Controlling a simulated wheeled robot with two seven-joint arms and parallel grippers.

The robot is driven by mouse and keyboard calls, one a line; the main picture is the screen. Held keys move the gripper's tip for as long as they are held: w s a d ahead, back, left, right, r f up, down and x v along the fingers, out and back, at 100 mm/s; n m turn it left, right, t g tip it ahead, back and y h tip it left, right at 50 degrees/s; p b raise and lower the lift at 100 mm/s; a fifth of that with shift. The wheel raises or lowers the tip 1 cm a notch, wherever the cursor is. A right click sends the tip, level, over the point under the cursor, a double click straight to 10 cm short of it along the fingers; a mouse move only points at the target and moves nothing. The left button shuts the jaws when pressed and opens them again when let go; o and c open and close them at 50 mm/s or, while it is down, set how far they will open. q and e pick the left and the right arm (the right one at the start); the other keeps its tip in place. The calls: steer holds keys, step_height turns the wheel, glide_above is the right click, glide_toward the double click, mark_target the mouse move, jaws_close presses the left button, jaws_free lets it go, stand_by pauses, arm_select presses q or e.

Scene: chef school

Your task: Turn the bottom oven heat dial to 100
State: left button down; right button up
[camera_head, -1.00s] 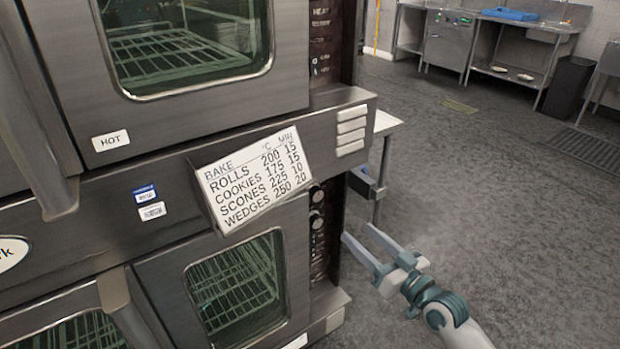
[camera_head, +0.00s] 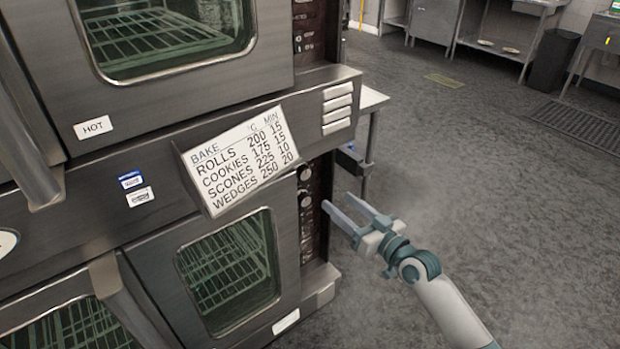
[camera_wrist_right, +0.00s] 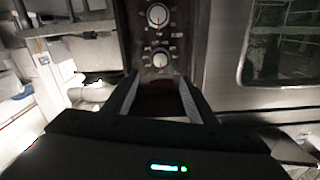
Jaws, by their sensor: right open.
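The lower oven's dark control panel (camera_head: 316,230) is a narrow upright strip right of its glass door. It carries round pale dials, an upper one (camera_head: 305,174) and a lower one (camera_head: 306,203). In the right wrist view the upper dial (camera_wrist_right: 157,15) has a red pointer, roughly upright, and the lower dial (camera_wrist_right: 160,59) sits just beyond my fingers. I cannot read their scales or tell which sets heat. My right gripper (camera_head: 338,200) is open and empty, just right of the panel, pointing at it and apparently not touching. My left gripper is out of view.
A tilted bake chart (camera_head: 238,160) sticks out above the lower oven door (camera_head: 230,270). A door handle (camera_head: 130,305) stands out at left. The upper oven (camera_head: 170,40) is above. A metal table (camera_head: 372,98) stands behind the oven. The floor (camera_head: 480,190) at right is clear.

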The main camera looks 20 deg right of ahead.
mark_target(306, 175)
steer(key=x, duration=1.3)
steer(key=shift+w+a, duration=0.1)
steer(key=shift+w, duration=0.2)
steer(key=shift+c, duration=0.7)
steer(key=c, duration=0.9)
